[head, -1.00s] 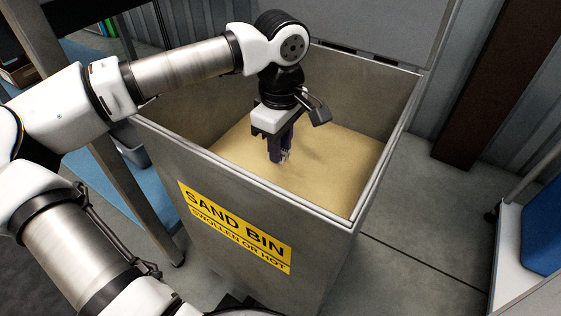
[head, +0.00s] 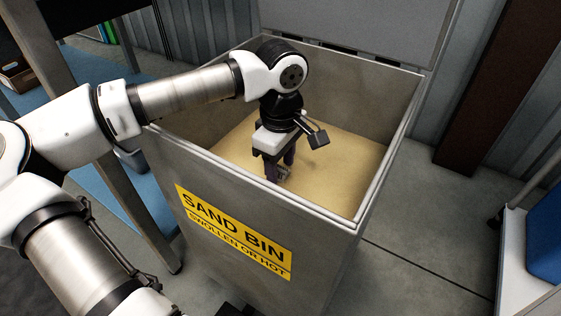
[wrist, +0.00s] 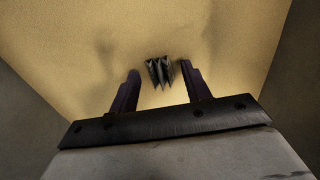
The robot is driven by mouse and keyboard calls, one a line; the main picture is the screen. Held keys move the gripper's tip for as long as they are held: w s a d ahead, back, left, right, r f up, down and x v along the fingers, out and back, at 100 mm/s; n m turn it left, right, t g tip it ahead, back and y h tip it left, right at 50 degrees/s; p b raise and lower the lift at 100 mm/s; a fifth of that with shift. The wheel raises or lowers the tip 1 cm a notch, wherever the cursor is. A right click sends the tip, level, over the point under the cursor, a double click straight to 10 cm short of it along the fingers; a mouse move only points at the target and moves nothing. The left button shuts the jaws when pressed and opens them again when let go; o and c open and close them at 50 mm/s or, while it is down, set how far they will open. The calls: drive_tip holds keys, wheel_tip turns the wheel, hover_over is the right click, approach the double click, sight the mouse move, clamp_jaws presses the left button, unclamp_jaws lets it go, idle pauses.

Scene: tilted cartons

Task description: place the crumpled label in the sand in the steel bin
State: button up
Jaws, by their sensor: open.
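The steel bin (head: 250,205) stands open with its lid raised at the back and a yellow "SAND BIN" sign on its front. Pale sand (head: 340,165) covers its floor and also fills much of the wrist view (wrist: 215,40). The crumpled label (wrist: 159,72), a small dark pleated piece, is at the sand just beyond my fingertips in the wrist view. In the head view it is a small grey bit (head: 283,172) by the fingers. My gripper (head: 280,172) points down inside the bin. Its two fingers are apart, with the label in line with the gap between them (wrist: 160,82).
The bin's rim and walls surround my gripper on all sides. A table leg (head: 135,205) stands left of the bin. A white cart with a blue container (head: 545,235) is at the right edge. The floor right of the bin is clear.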

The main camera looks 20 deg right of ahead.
sight(281, 168)
drive_tip(key=shift+r, duration=0.1)
wheel_tip(281, 168, up, 12)
drive_tip(key=p, duration=0.5)
drive_tip(key=shift+c, duration=0.3)
idle(1.0)
